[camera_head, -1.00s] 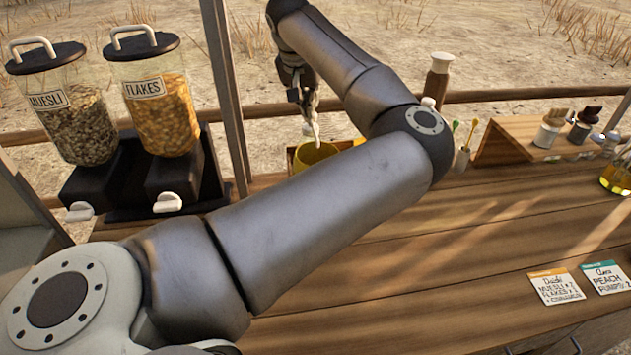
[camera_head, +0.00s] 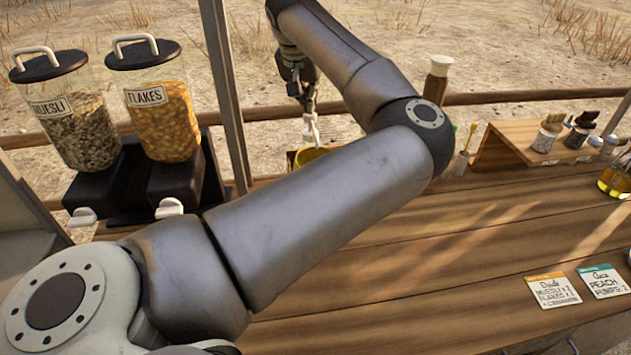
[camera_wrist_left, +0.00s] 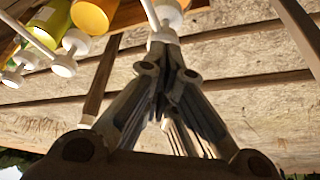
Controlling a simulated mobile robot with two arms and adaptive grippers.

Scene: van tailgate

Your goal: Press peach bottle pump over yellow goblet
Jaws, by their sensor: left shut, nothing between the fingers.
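The yellow goblet (camera_head: 309,155) shows only as a yellow rim at the back of the counter, mostly hidden behind my left arm. My left gripper (camera_head: 312,138) points down just above it, shut and empty. In the left wrist view the gripper's fingertips (camera_wrist_left: 161,42) are at a white pump spout, seemingly touching it. An orange-peach body (camera_wrist_left: 92,15), possibly the peach bottle, and a yellow-green body (camera_wrist_left: 50,20) are cut off by the top edge, with white pump parts (camera_wrist_left: 68,52) around them. I cannot tell which pump belongs to which. My right gripper is out of view.
Muesli (camera_head: 75,125) and flakes (camera_head: 160,115) dispensers stand at left beside a post (camera_head: 225,90). A brown bottle (camera_head: 436,80) stands behind my arm. A wooden rack (camera_head: 515,142) with small jars is at right. Order cards (camera_head: 553,290) lie on the clear front counter (camera_head: 420,270).

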